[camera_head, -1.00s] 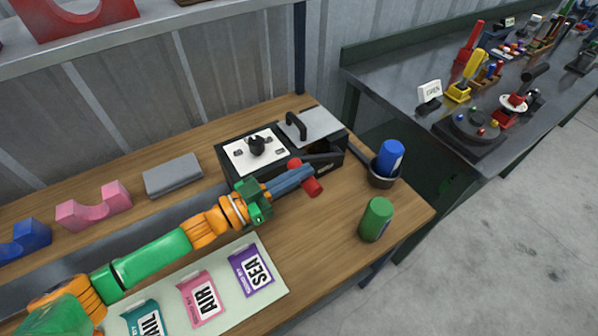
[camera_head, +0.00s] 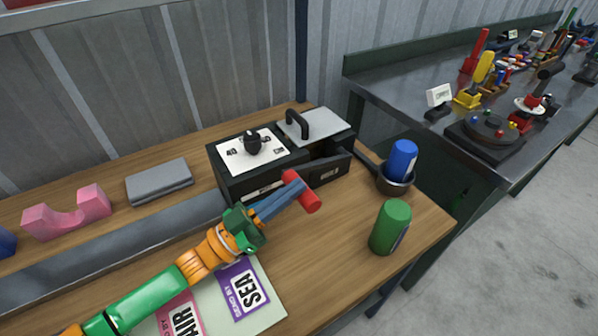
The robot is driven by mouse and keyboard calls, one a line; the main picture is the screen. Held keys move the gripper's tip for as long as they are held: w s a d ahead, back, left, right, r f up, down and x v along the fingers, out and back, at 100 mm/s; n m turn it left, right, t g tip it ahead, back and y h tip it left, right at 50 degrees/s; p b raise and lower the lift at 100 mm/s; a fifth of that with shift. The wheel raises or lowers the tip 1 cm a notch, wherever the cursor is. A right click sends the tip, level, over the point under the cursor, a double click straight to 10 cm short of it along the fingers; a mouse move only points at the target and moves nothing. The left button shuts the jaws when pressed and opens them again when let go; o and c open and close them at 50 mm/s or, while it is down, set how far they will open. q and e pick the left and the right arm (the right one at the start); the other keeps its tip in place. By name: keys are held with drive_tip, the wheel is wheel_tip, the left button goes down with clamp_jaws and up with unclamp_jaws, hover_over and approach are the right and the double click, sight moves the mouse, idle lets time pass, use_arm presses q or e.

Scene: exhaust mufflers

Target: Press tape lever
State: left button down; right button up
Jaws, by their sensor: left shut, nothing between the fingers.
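The tape machine is a black box (camera_head: 232,186) with a white dial plate on top, and a grey lid with a black handle beside it. A red bar (camera_head: 304,194), which looks like the lever's grip, stands out in front of the box. My left gripper (camera_head: 296,188) comes from the lower left, with its blue-grey fingers together. Their tips are at the red bar and look to be against it, with nothing seen between them. Whether they truly touch cannot be told. The rod joining the bar to the box is hidden. My right gripper is out of view.
A green can (camera_head: 391,227) stands at the bench's right end. A blue can (camera_head: 403,159) sits in a dark cup behind it. Bench (camera_head: 335,253) between is clear.

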use_arm(q)
drive_tip(key=s+d+r+p, duration=0.1)
drive_tip(key=s+r+p, duration=0.6)
drive_tip(key=s+r, duration=0.6)
drive_tip(key=shift+s+d, duration=0.25)
drive_tip(key=shift+s, duration=0.25)
